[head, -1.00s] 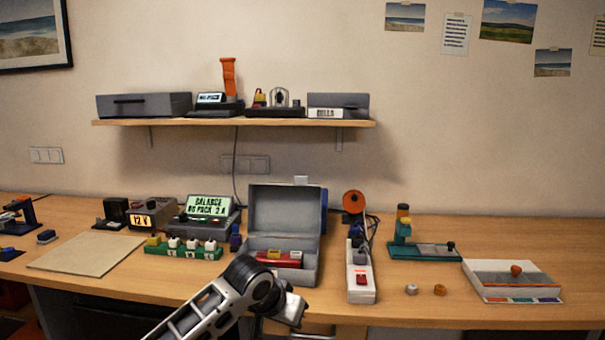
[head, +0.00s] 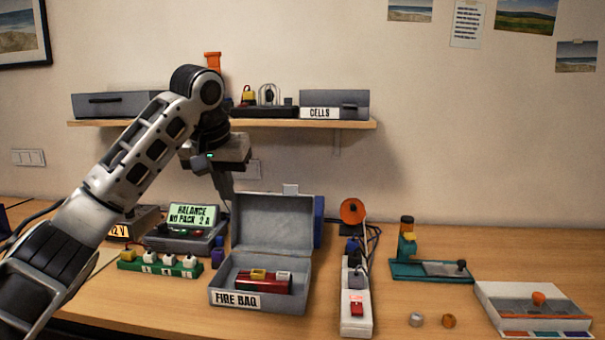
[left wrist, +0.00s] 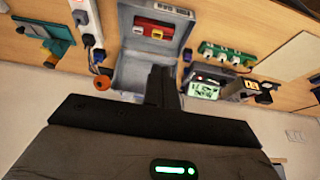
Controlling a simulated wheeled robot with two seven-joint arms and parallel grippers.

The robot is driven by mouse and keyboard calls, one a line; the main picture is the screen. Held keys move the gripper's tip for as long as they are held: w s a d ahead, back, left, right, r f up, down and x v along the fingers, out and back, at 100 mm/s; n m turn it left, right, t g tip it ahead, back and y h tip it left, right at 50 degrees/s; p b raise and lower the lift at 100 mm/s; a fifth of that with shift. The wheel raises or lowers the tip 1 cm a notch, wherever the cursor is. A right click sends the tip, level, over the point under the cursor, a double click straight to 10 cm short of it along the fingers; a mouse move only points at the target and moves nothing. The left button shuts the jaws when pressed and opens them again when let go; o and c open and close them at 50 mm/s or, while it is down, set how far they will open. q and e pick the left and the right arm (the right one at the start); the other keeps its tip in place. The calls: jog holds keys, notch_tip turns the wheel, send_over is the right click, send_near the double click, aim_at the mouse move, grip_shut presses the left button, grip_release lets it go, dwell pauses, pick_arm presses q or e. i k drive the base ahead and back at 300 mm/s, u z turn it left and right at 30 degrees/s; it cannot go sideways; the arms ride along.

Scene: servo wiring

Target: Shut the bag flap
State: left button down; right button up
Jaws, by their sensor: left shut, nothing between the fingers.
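The fire bag (head: 262,298) is a grey box with a "FIRE BAG" label on its front, standing on the table in the middle of the head view. Its flap (head: 272,222) stands up open at the back, with a small pale tab (head: 290,189) on its top edge. A red pack (head: 262,282) with a yellow end lies inside. My left gripper (head: 226,195) points down just left of the flap's top, shut and empty. In the left wrist view the shut fingers (left wrist: 161,88) overlap the flap (left wrist: 139,75); whether they touch it is unclear. My right gripper is not in view.
A balance charger (head: 190,225) and a green strip of connectors (head: 160,264) stand left of the bag. A white power strip (head: 355,305) with cables stands close on its right. The shelf (head: 340,124) hangs above and behind.

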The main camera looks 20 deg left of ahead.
aim_at(284, 223)
jog(key=i, duration=1.1)
